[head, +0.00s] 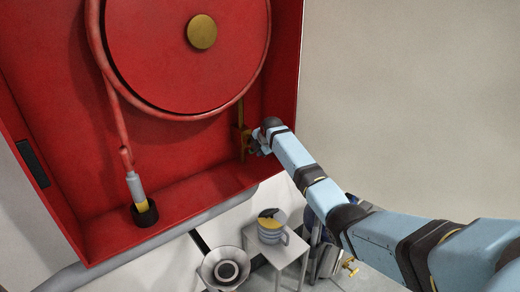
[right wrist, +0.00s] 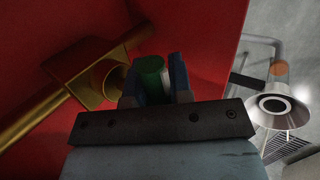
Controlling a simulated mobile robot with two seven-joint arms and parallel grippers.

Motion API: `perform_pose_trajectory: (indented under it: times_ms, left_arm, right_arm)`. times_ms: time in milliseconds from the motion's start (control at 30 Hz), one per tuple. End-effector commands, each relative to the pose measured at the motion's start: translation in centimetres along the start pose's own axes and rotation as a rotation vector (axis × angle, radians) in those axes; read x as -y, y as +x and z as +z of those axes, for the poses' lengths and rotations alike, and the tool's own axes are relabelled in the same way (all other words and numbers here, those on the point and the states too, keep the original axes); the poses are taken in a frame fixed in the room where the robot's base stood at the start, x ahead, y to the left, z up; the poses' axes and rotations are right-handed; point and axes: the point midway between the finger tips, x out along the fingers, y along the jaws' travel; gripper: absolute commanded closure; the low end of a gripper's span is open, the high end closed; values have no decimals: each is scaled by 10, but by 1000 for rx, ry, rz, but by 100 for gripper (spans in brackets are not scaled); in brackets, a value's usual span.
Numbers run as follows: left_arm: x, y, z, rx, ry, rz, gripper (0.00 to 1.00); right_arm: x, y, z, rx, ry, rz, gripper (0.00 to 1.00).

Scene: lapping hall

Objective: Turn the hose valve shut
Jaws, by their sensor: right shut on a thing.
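The hose valve is a brass body (head: 240,140) on a brass pipe at the lower right inside the red cabinet. In the right wrist view the brass valve body (right wrist: 90,72) shows large at left, with a green handle (right wrist: 151,70) beside it. My right gripper (head: 257,145) is at the valve. In the right wrist view my right gripper (right wrist: 155,82) is shut on the green handle, with a finger on each side of it. The handle's far part is hidden. My left gripper is in neither view.
A red hose reel (head: 165,50) fills the cabinet above the valve, and its nozzle (head: 137,190) hangs at left. The cabinet's right wall (head: 285,75) is close to my right gripper. Below stand a small white table (head: 285,254) with a striped mug (head: 270,230) and a grey funnel-like bowl (head: 226,269).

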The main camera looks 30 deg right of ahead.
Motion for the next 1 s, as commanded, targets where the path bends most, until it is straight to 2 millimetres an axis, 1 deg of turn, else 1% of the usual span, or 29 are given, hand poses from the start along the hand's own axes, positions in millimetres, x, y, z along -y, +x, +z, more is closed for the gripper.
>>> perform_pose_trajectory:
  times_ms: [233,667,700,767,800,1000]
  left_arm:
    - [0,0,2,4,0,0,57]
    - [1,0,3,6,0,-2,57]
    - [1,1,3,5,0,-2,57]
    - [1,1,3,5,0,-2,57]
    - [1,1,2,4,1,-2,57]
    - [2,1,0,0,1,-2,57]
  right_arm:
    - [1,1,-1,-45,30,-4,100]
    - [1,1,-2,-51,34,-5,100]
    - [1,1,-2,-51,34,-5,73]
    - [1,1,-2,-51,34,-4,59]
    - [1,1,-1,-51,34,-4,55]
    - [1,1,-1,-50,34,-3,55]
